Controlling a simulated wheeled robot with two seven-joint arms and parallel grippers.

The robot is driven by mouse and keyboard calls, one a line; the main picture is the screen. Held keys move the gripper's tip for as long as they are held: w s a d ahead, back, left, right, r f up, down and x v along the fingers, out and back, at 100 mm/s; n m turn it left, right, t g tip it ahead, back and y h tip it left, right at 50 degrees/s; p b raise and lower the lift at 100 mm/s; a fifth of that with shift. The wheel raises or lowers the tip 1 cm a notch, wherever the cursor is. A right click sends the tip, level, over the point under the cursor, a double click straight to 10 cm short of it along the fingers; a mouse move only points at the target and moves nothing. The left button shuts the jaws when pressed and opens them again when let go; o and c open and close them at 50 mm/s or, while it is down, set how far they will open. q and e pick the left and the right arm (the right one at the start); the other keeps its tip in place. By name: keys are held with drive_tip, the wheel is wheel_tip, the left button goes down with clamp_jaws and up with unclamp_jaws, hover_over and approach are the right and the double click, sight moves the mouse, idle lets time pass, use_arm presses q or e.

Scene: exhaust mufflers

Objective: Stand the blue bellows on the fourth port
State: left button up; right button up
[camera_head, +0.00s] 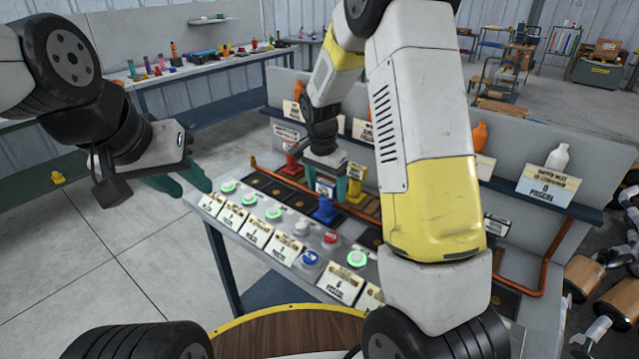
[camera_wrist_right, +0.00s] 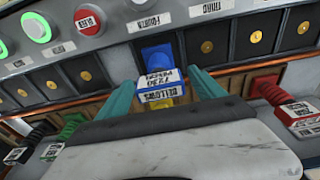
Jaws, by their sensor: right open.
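The blue bellows (camera_head: 324,209) stands upright in the row of dark square ports on the bench. In the right wrist view the blue bellows (camera_wrist_right: 157,56) is at the port square by the "fourth" label (camera_wrist_right: 151,22), with its white name label facing the camera. My right gripper (camera_head: 328,183) is open just behind it; in the wrist view its teal fingers (camera_wrist_right: 164,86) lie on either side of the bellows, apart from it. Whether its base is fully seated is hard to tell. My left gripper (camera_head: 182,183) is open and empty, off the bench's left end.
A yellow bellows (camera_head: 355,190) stands close behind the blue one. Red bellows (camera_head: 291,164) and dark green bellows (camera_wrist_right: 70,128) are nearby. Round buttons (camera_head: 332,237) and label cards (camera_head: 284,247) line the front. Other ports (camera_wrist_right: 256,37) show bare gold discs.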

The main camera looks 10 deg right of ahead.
sight(324, 196)
drive_tip(key=r, duration=0.8)
drive_tip(key=shift+s+a+r, duration=0.2)
drive_tip(key=shift+s+a, duration=0.1)
drive_tip(key=shift+a, duration=0.05)
drive_tip(key=s+d+r+n+t+y, duration=0.25)
drive_tip(key=s+r+n, duration=0.25)
drive_tip(key=s+r, duration=0.7)
drive_tip(key=s+r+n+t, duration=0.1)
drive_tip(key=s+n, duration=0.3)
drive_tip(key=s, duration=0.9)
drive_tip(key=shift+d+n+t+y, duration=0.3)
drive_tip(key=shift+d+t+y, duration=0.05)
drive_tip(key=shift+t, duration=0.5)
drive_tip(key=shift+s, duration=0.1)
